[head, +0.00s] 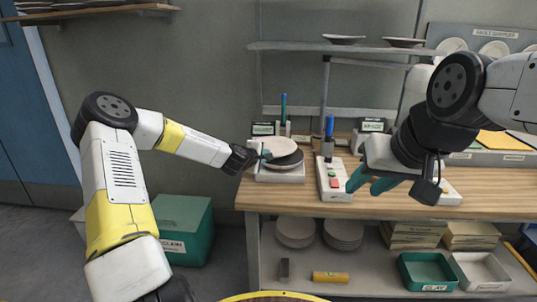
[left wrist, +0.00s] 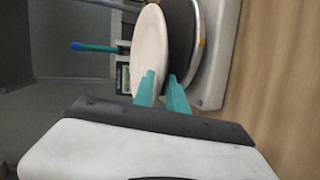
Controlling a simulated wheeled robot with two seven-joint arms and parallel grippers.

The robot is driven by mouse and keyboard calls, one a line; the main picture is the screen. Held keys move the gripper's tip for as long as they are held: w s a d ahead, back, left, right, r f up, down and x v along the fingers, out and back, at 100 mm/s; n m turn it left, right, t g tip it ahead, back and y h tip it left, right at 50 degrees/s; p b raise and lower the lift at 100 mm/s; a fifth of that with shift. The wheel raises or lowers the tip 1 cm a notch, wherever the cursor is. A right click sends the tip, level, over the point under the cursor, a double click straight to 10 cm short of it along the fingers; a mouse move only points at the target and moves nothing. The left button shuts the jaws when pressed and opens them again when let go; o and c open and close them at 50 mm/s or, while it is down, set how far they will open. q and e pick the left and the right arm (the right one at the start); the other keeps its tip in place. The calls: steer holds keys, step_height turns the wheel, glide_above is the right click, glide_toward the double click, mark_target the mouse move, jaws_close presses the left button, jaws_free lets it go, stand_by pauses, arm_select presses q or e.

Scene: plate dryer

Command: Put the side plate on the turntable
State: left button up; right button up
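The side plate (head: 280,146) is pale and round. It also shows in the left wrist view (left wrist: 150,45), roughly level and a little above the turntable. The turntable has a dark disc (head: 293,161) on a white base, and it shows beside the plate in the left wrist view (left wrist: 184,40). My left gripper (head: 258,155) is at the plate's near left rim. Its teal fingers (left wrist: 161,88) sit either side of the rim, shut on it. The contact is partly hidden. My right gripper (head: 370,184) is empty, its teal fingers apart above the bench.
A white control box (head: 333,190) with red and green buttons stands right of the turntable on the wooden bench (head: 310,207). Plates (head: 343,231) are stacked on the lower shelf. A rail shelf (head: 360,48) hangs above the bench.

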arm_select(q)
steer(key=shift+r, duration=0.15)
steer(key=s+a+r+m+g, duration=0.1)
steer(key=s+r+m, duration=0.4)
steer(key=s, duration=1)
steer(key=s+a+r+m+g+y, duration=0.1)
steer(key=s+r+m, duration=0.4)
steer(key=s, duration=1)
steer(key=s+a+r+m+g+y, duration=0.1)
steer(key=s+r+m+g, duration=0.3)
steer(key=s+r, duration=0.5)
steer(key=s+a+m, duration=0.1)
steer(key=s, duration=0.5)
steer(key=shift+s+a+g, duration=0.3)
steer(key=shift+s+a, duration=0.1)
